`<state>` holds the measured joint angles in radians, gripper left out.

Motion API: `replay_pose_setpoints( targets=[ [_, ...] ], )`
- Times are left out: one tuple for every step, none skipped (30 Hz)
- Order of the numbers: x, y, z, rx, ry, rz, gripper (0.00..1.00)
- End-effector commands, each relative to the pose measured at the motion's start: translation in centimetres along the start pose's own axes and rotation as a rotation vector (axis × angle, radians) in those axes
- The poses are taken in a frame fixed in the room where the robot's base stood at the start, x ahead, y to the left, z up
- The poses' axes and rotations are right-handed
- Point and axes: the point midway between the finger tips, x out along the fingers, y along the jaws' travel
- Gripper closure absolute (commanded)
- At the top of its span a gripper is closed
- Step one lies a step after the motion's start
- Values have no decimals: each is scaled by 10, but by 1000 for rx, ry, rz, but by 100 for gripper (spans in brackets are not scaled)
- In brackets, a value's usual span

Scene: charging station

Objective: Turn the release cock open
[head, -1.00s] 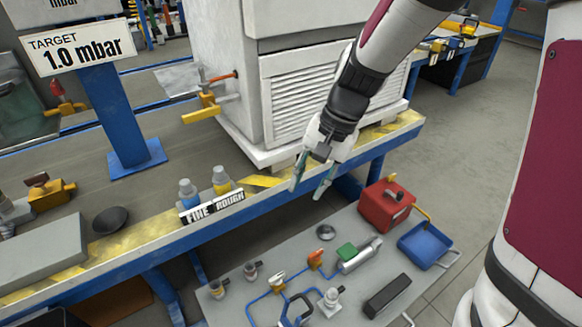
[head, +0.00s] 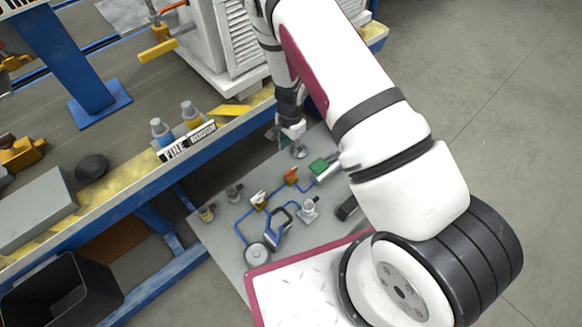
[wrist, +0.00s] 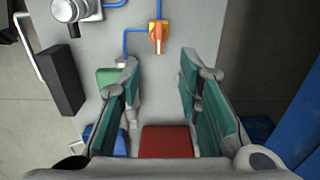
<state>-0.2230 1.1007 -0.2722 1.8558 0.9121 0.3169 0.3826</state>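I cannot tell which valve the task calls the release cock. On the low grey panel (head: 222,238), an orange-handled valve (head: 290,175) sits on blue piping. It also shows in the wrist view (wrist: 158,37), ahead of the fingertips and roughly in line with the gap between them. A second valve with a whitish and orange handle (head: 259,198) is left of it. My gripper (wrist: 158,64) is open, with teal-padded fingers apart and nothing between them.
A green block (wrist: 108,77), a blue tray (wrist: 106,140) and a red box (wrist: 167,142) lie under my gripper. A dark bar (wrist: 58,80) lies at the left. The blue bench (head: 222,140) with FINE and ROUGH bottles overhangs beside the panel.

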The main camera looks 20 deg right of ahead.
Motion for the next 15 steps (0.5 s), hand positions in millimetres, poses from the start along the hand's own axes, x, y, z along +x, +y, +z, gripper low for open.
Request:
replay_pose_setpoints(
  targets=[
    [4,1,-1,4,5,3,68],
    [6,2,-1,6,6,4,68],
    [10,2,-2,8,7,5,68],
    [12,2,-2,9,8,5,68],
    [16,2,-2,9,7,6,68],
    [21,3,-2,8,6,6,68],
    [26,2,-2,7,6,6,68],
    [31,2,-2,7,6,6,68],
    [38,2,-2,7,6,6,68],
    [44,2,-2,8,6,6,68],
    [50,2,-2,8,6,6,68],
    [58,3,-2,7,6,6,68],
    [65,3,-2,7,6,6,68],
    [70,3,-2,7,5,6,68],
    [78,2,-2,8,5,5,68]
  ],
)
